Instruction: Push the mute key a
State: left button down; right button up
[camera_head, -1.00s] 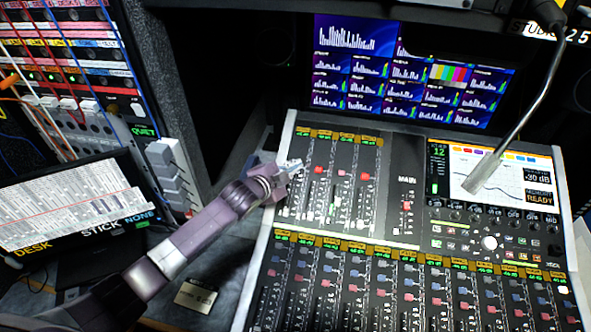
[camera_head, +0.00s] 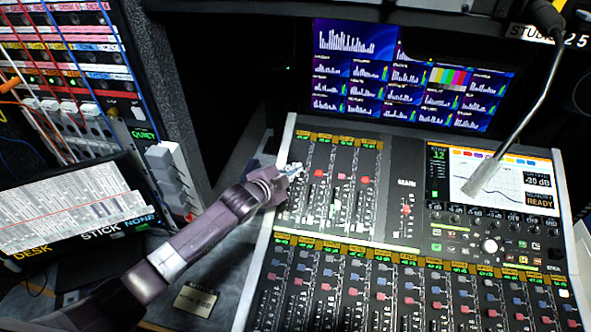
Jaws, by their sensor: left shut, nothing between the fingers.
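The mixing console (camera_head: 400,215) fills the lower right of the head view, with rows of faders, small keys and lit yellow-green labels. My left gripper (camera_head: 292,172) is shut and empty at the left edge of the console's upper fader bank, beside the leftmost strip. I cannot tell whether its tip touches the panel. The mute key named a cannot be picked out; the key markings are too small to read, and the gripper covers part of the leftmost strip. My right gripper is not in view.
A gooseneck microphone (camera_head: 525,115) hangs over the console's right side. A wall of monitors (camera_head: 400,80) stands behind it. At left are a patch rack with cables (camera_head: 60,90), grey switches (camera_head: 170,180) and a tilted screen (camera_head: 70,205).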

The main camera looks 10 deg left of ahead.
pick_arm(q)
jog(key=shift+f, duration=0.2)
jog(key=shift+w+f+b, duration=0.15)
jog(key=shift+f+b, duration=0.1)
jog(key=shift+b, duration=0.1)
jog(key=shift+w+f, duration=0.1)
jog(key=shift+f, duration=0.05)
dwell(0.6)
jog(key=shift+s+r+p, duration=0.25)
jog(key=shift+r+p, duration=0.35)
jog(key=shift+p, duration=0.1)
notch_tip(320, 180, up, 6)
jog(key=s+p, duration=0.2)
jog(key=p, duration=0.4)
jog(key=shift+s+f+p, duration=0.2)
jog(key=shift+p, duration=0.2)
